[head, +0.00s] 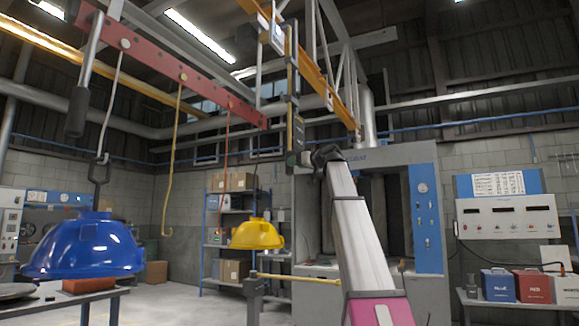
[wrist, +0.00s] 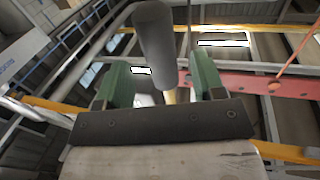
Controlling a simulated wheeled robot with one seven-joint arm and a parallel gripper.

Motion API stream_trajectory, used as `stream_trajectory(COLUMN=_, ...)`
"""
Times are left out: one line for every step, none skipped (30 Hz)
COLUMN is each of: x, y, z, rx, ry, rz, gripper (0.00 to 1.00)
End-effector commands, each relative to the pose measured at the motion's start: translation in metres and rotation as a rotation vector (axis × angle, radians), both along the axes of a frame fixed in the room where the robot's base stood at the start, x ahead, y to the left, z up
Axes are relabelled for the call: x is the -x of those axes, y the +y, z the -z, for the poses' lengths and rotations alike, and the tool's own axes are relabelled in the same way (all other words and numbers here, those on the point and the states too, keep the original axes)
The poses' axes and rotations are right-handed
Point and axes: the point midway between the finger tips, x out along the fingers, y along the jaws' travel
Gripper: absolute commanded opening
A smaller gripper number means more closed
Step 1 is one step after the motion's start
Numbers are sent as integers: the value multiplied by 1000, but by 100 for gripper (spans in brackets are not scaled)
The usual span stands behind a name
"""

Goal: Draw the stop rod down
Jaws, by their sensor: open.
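The stop rod with a dark grip (wrist: 157,45) shows in the wrist view, in front of the gap between my green fingers. Its near end is at the top of the picture, and it narrows toward a thin pale shaft low between the fingers. I cannot tell whether the grip lies fully between them. My gripper (wrist: 160,80) is open, with a gap on both sides of the grip. In the head view my gripper (head: 300,158) is raised at the end of my arm, beside a dark upright piece (head: 298,133) below the orange rail.
Another rod with a dark grip (head: 77,112) hangs at the left. A booth (head: 425,220) stands behind my arm. A bench with coloured boxes (head: 533,286) is at the right.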

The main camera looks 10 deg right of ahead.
Motion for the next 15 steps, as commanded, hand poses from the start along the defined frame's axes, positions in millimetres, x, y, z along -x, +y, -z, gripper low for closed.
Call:
stream_trajectory(x=9, y=-7, z=1, rx=1, ry=-1, rz=2, gripper=63)
stream_trajectory(x=13, y=-10, z=2, rx=1, ry=0, rz=2, gripper=63)
stream_trajectory(x=18, y=-14, z=2, rx=1, ry=0, rz=2, gripper=63)
stream_trajectory(x=21, y=-16, z=2, rx=1, ry=0, rz=2, gripper=63)
stream_trajectory(x=24, y=-19, z=2, rx=1, ry=1, rz=1, gripper=63)
stream_trajectory(x=27, y=-22, z=2, rx=1, ry=1, rz=1, gripper=63)
stream_trajectory(x=30, y=-24, z=2, rx=1, ry=1, rz=1, gripper=63)
stream_trajectory(x=31, y=-26, z=2, rx=1, ry=1, rz=1, gripper=63)
stream_trajectory(x=34, y=-27, z=1, rx=1, ry=2, rz=0, gripper=63)
stream_trajectory(x=35, y=-28, z=1, rx=1, ry=2, rz=0, gripper=63)
stream_trajectory(x=36, y=-29, z=1, rx=1, ry=2, rz=0, gripper=63)
stream_trajectory(x=37, y=-30, z=1, rx=1, ry=2, rz=-1, gripper=63)
stream_trajectory(x=37, y=-30, z=1, rx=1, ry=2, rz=-1, gripper=63)
stream_trajectory(x=37, y=-30, z=1, rx=1, ry=2, rz=-1, gripper=63)
stream_trajectory(x=37, y=-30, z=1, rx=1, ry=2, rz=-1, gripper=63)
